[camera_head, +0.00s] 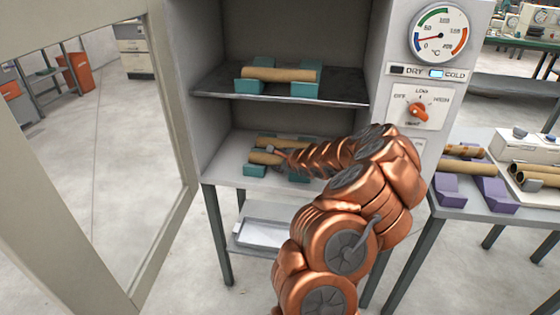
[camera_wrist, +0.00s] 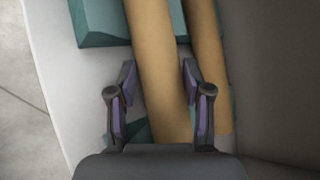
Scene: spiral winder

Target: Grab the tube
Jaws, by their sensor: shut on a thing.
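Two tan tubes lie side by side on teal holders on the cabinet's lower shelf. My gripper (camera_head: 278,151) reaches in from the right and is shut on the front tube (camera_head: 262,158). In the wrist view, this tube (camera_wrist: 155,40) runs between the two dark fingers with purple pads of my gripper (camera_wrist: 158,66). The rear tube (camera_head: 290,142) lies just beside it, outside the right finger, and also shows in the wrist view (camera_wrist: 207,45). My arm hides the right part of the lower shelf. I cannot tell whether the held tube is lifted off its holder.
Another tube (camera_head: 280,74) rests on teal holders on the upper shelf (camera_head: 225,86). The open cabinet door (camera_head: 160,262) stands at left. The control panel (camera_head: 425,105), with gauge and knob, is at right. A side table holds purple holders (camera_head: 494,192) with tubes.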

